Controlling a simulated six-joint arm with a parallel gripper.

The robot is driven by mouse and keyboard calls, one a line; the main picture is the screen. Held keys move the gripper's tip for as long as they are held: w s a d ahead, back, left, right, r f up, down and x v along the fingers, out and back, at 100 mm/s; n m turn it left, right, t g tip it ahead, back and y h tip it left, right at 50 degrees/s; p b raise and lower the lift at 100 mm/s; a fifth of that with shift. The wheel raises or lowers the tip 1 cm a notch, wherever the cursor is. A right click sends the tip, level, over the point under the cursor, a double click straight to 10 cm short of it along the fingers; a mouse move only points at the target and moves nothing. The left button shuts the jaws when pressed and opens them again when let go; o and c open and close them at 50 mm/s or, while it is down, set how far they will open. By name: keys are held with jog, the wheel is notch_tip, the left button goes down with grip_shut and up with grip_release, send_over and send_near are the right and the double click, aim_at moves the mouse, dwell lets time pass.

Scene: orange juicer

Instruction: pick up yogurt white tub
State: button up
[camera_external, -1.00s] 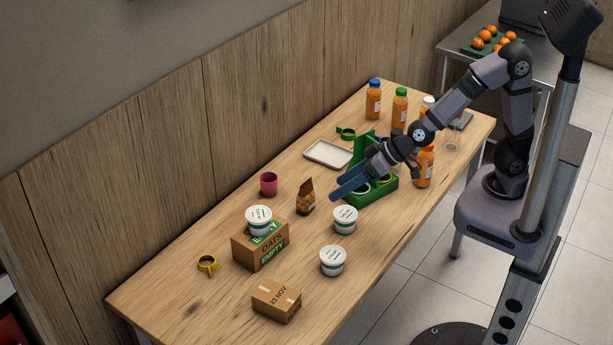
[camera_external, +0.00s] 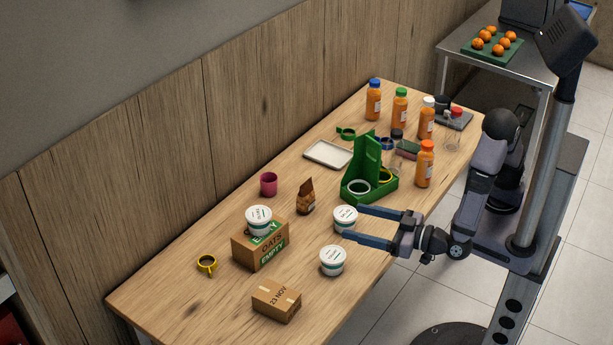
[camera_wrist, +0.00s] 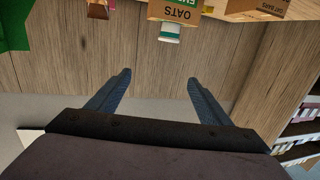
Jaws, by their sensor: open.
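Three white yogurt tubs with teal bands show in the external view. One tub (camera_external: 259,220) stands on the cardboard oats box (camera_external: 247,249). A second tub (camera_external: 345,217) and a third tub (camera_external: 333,261) stand on the table. My gripper (camera_external: 352,222) is open and empty, its fingers pointing left around the second tub's place in the picture; I cannot tell whether they are level with it or above it. The wrist view is upside down. It shows the open fingers (camera_wrist: 158,77) and a white tub with a teal band (camera_wrist: 170,32) against the oats box.
A green caddy (camera_external: 365,172) stands behind the gripper. Several juice bottles stand at the far end.

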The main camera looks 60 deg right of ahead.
send_near(340, 257)
jog(key=x, duration=0.5)
jog(key=shift+d+f, duration=0.2)
jog(key=shift+d, duration=0.15)
jog(key=shift+p+x, duration=0.95)
jog(key=shift+x, duration=2.8)
jog(key=shift+a+f, duration=0.1)
jog(key=c, duration=1.1)
jog(key=shift+o, duration=0.2)
jog(key=shift+r, duration=5.05)
jog(key=shift+f+b, duration=0.15)
jog(key=shift+b, duration=0.15)
